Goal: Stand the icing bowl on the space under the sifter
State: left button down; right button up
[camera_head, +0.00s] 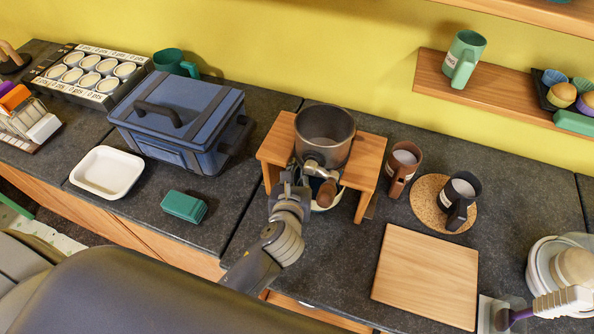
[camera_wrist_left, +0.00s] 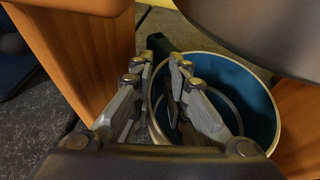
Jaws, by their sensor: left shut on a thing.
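The icing bowl (camera_wrist_left: 247,85), blue inside with a pale rim, is between the legs of the wooden stand. In the head view only a pale part of the bowl (camera_head: 336,199) shows under the stand's front edge. The sifter (camera_head: 325,130), a dark metal pot with a wooden handle, sits on top of the stand (camera_head: 369,160). My left gripper (camera_head: 308,178) reaches in at the stand's front. In the wrist view its fingers (camera_wrist_left: 165,85) are shut on the bowl's near-left rim. Whether the bowl's base touches the counter is hidden. My right gripper is not in view.
A blue toolbox-like case (camera_head: 180,115), a white tray (camera_head: 107,172) and a green box (camera_head: 184,206) are left of the stand. Brown mug (camera_head: 402,165), dark mug on a cork mat (camera_head: 428,203) and wooden board (camera_head: 428,275) are right. The stand's legs flank the bowl closely.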

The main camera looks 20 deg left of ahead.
pick_arm(q)
jog(key=c, duration=1.9)
grip_release()
jog(key=shift+w+f, duration=0.1)
jog(key=shift+w, duration=0.05)
jog(key=o, duration=0.4)
jog(key=shift+c, duration=0.2)
jog(key=shift+s, duration=0.3)
jog(key=b+v, duration=0.1)
jog(key=v, duration=1)
jog(key=shift+s+r+b, duration=0.3)
jog(key=shift+b, duration=0.1)
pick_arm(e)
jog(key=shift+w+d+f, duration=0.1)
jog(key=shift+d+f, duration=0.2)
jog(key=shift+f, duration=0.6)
pick_arm(q)
jog(key=shift+d, duration=0.1)
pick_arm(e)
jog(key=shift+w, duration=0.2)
